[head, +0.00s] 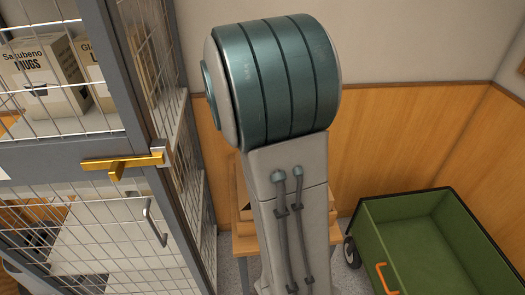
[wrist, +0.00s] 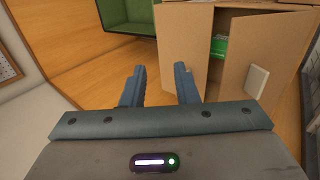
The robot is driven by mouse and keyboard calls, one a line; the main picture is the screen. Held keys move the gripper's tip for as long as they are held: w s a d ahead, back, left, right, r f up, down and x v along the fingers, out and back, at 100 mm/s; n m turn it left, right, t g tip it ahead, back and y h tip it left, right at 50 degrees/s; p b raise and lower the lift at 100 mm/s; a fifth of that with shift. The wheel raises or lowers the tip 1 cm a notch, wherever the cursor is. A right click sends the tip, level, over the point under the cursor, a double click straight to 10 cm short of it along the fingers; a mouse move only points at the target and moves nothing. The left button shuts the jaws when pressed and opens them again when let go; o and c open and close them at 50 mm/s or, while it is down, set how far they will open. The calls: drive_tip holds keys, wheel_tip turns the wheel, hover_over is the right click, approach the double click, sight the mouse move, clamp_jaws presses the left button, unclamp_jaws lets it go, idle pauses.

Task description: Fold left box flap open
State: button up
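In the wrist view a cardboard box (wrist: 283,3) stands at the upper right. Its left flap (wrist: 183,35) and right flap (wrist: 248,52) stand partly open with a gap between them. A green item (wrist: 218,46) shows inside through the gap. My gripper (wrist: 158,75) is open, its two fingers apart, with nothing seen held. The right finger overlaps the lower part of the left flap in the picture; I cannot tell whether they touch. The left finger is left of the flap, over wood. In the head view my arm hides the gripper, and the box is mostly or wholly hidden.
A green cart (head: 372,232) with an orange handle (head: 386,278) stands at the right in the head view. A wire-mesh cage (head: 75,160) with boxed mugs (head: 45,82) and a brass latch (head: 122,162) is close on the left. A wooden stand (head: 243,245) is behind my arm.

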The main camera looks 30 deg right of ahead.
drive_tip(key=shift+s+d+r, duration=0.55)
drive_tip(key=shift+s+d, duration=0.1)
drive_tip(key=shift+c, duration=0.4)
